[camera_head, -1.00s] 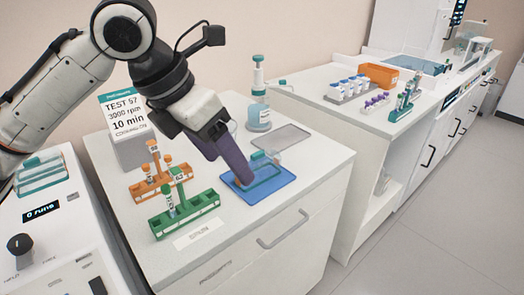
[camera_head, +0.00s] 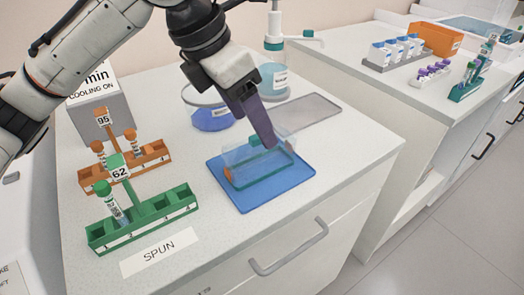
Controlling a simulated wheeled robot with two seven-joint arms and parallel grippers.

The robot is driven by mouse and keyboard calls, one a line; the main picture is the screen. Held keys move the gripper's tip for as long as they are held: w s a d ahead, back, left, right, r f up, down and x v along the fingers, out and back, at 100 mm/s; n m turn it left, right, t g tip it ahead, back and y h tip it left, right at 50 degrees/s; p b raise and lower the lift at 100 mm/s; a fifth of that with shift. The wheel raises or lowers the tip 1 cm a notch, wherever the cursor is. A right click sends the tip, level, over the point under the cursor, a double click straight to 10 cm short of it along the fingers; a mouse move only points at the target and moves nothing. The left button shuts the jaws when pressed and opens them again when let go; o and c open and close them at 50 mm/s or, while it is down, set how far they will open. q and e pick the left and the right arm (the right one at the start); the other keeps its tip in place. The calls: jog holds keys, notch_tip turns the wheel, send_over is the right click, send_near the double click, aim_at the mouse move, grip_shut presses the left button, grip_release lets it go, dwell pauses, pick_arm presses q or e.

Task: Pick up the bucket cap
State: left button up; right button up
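On the blue mat (camera_head: 235,194) stands a clear box-shaped bucket with a teal lower edge (camera_head: 268,184). Its clear cap (camera_head: 238,158) has a teal handle (camera_head: 255,141) on top. An orange part shows through the left end. My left gripper (camera_head: 270,142) points down from above, with its purple fingers at the cap's handle and covering part of it. The fingers overlap in this view, so I cannot tell whether they are open or shut on the handle. The cap appears seated on the bucket. My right gripper is not in view.
Left of the mat are a green rack (camera_head: 150,213) with a tube and an orange rack (camera_head: 153,153) with several tubes. A round blue container (camera_head: 212,119) and a grey tray (camera_head: 309,111) lie behind. The counter's front edge is close to the mat.

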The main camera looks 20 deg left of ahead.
pick_arm(q)
jog(key=x, duration=0.3)
jog(key=shift+d+f, duration=0.1)
jog(key=shift+f, duration=0.1)
jog(key=x, duration=0.3)
jog(key=b+x, duration=0.1)
jog(key=shift+s+d+f, duration=0.15)
jog(key=shift+s+d, duration=0.05)
jog(key=shift+w+d+f, duration=0.1)
jog(key=shift+w+f, duration=0.1)
jog(key=shift+f, duration=0.1)
jog(key=c, duration=1.2)
notch_tip(320, 180, up, 10)
jog(key=shift+r+p, duration=0.1)
jog(key=shift+p, duration=0.65)
